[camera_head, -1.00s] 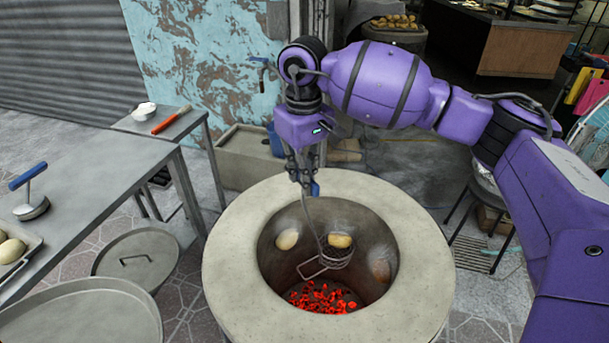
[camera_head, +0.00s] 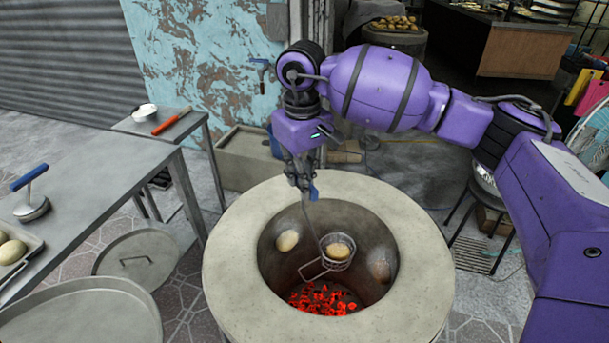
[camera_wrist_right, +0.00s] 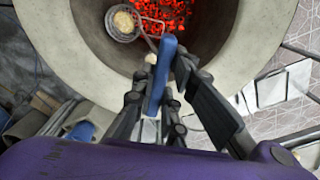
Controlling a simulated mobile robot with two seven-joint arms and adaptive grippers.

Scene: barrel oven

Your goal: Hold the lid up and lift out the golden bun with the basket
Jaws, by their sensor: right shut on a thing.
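My right gripper (camera_head: 304,186) is shut on the blue handle (camera_head: 314,190) of the wire basket (camera_head: 339,267). The basket hangs on its long rod inside the round oven (camera_head: 235,256), above the coals, near the far wall. A golden bun (camera_head: 339,250) sits in the basket. The right wrist view also shows the bun (camera_wrist_right: 123,20) within the basket's rim, and the blue handle (camera_wrist_right: 161,70) between the fingers. The lid (camera_head: 137,262), round and grey with a bar handle, is off the oven, at floor level to its left. My left gripper is out of view.
Red coals (camera_head: 322,299) glow below. At left stand a metal table (camera_head: 95,180) and a large round tray (camera_head: 80,315). A small side table (camera_head: 185,122) is behind.

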